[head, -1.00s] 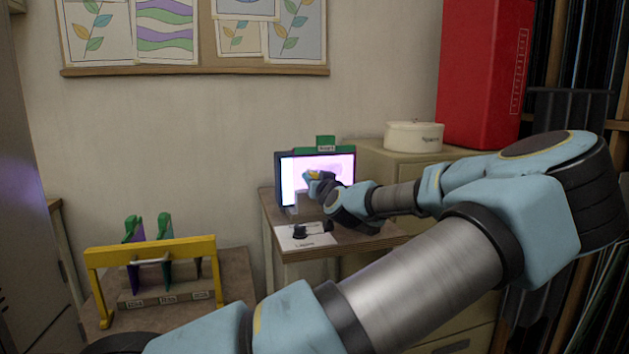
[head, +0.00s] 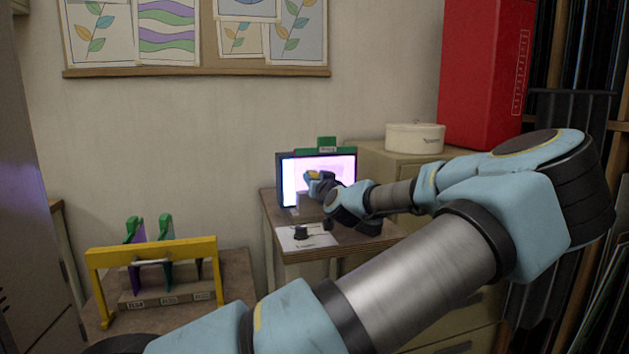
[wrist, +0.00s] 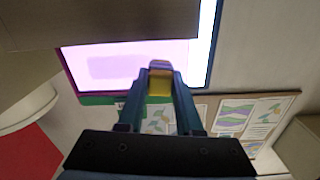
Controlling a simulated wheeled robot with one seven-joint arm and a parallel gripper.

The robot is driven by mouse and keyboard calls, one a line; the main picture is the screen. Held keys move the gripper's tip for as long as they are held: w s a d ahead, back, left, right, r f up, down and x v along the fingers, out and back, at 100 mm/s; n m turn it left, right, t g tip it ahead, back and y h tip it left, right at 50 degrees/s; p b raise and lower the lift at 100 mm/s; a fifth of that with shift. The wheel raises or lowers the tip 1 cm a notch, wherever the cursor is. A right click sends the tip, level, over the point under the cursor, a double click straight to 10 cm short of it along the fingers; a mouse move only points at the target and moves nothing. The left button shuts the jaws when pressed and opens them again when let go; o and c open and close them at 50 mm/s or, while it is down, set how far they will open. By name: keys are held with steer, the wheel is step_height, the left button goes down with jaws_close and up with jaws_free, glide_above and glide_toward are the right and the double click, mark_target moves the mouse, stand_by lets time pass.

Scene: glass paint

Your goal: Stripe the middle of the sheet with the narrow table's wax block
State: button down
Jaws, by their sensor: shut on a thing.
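The lit sheet (head: 341,167) glows pale violet-white in a dark frame at the back of the narrow table (head: 285,249). It also shows in the wrist view (wrist: 85,54), with a slightly darker violet patch on it. My gripper (head: 318,178) is in front of the sheet. In the wrist view my gripper (wrist: 160,78) is shut on the yellow wax block (wrist: 160,87), with its tip over the sheet's lower edge in that picture. I cannot tell whether the block touches the sheet. My arm and gripper hide part of the sheet in the head view.
A white labelled card (head: 300,240) with a small dark item lies on the narrow table. A yellow rack (head: 150,250) with green-handled tools stands at left. A cabinet (head: 380,160) with a round white tin (head: 414,138) is right of the sheet.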

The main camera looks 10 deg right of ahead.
steer(key=shift+w, duration=0.4)
steer(key=shift+w+d+b, duration=0.25)
steer(key=shift+d+b, duration=0.25)
steer(key=shift+d, duration=1.35)
steer(key=shift+w+d+b, duration=0.2)
steer(key=shift+d+b, duration=0.35)
steer(key=shift+d, duration=1.35)
steer(key=shift+w+d+b, duration=0.25)
steer(key=shift+d+b, duration=0.25)
steer(key=shift+d, duration=1.35)
steer(key=shift+w, duration=0.1)
steer(key=shift+a, duration=0.2)
steer(key=shift+s+a+r+b, duration=0.15)
steer(key=shift+a+b, duration=0.25)
steer(key=shift+a, duration=2.2)
steer(key=shift+s+a+b, duration=0.15)
steer(key=shift+s+a, duration=0.05)
steer(key=shift+a, duration=0.75)
steer(key=shift+s+a+b, duration=0.1)
steer(key=shift+s+a, duration=0.15)
steer(key=shift+a, duration=0.75)
steer(key=shift+s+a+b, duration=0.15)
steer(key=shift+s+a, duration=0.05)
steer(key=shift+a, duration=0.75)
